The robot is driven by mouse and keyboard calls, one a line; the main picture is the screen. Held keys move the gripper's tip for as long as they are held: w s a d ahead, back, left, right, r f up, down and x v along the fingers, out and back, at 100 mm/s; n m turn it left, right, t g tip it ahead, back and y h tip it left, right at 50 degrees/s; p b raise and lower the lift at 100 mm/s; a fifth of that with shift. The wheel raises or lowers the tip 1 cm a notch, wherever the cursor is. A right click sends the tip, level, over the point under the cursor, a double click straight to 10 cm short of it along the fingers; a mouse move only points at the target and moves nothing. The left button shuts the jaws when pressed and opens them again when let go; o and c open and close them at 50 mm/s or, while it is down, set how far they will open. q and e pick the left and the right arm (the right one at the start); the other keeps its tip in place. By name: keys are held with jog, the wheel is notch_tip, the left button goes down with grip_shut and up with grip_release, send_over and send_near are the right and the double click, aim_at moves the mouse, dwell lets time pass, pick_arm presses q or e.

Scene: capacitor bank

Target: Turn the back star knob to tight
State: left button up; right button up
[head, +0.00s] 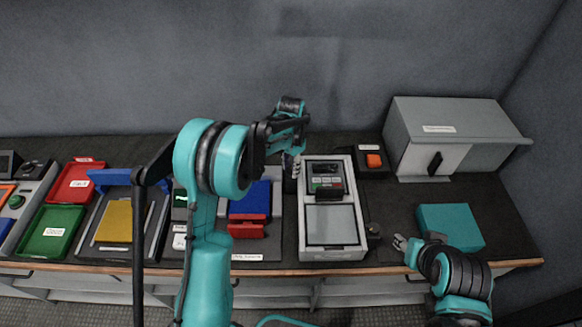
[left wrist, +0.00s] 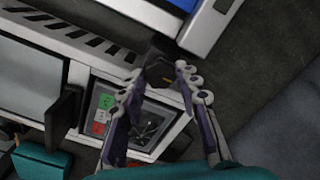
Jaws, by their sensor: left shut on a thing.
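My left gripper (head: 292,168) reaches down at the back left corner of a grey device (head: 333,252) with a keypad panel and a pale window. The left wrist view shows its two fingers (left wrist: 158,82) on either side of a dark knob (left wrist: 157,66) at the device's edge, shut on it. The fingers hide much of the knob, so its star shape and turn angle cannot be told. A second dark knob (head: 373,230) sits at the device's front right side. My right gripper (head: 402,243) is beside a teal box; its finger gap is unclear.
The teal box (head: 452,226) lies at the right. A grey cabinet (head: 425,125) and an orange button box (head: 373,160) stand behind. A red tray (head: 72,183) and a green tray (head: 48,232) are at the left.

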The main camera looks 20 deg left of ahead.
aim_at(291, 171)
dwell(0.4)
pick_arm(q)
jog(key=o, duration=1.1)
jog(key=shift+r, duration=0.1)
notch_tip(291, 171, up, 12)
jog(key=shift+f, duration=0.1)
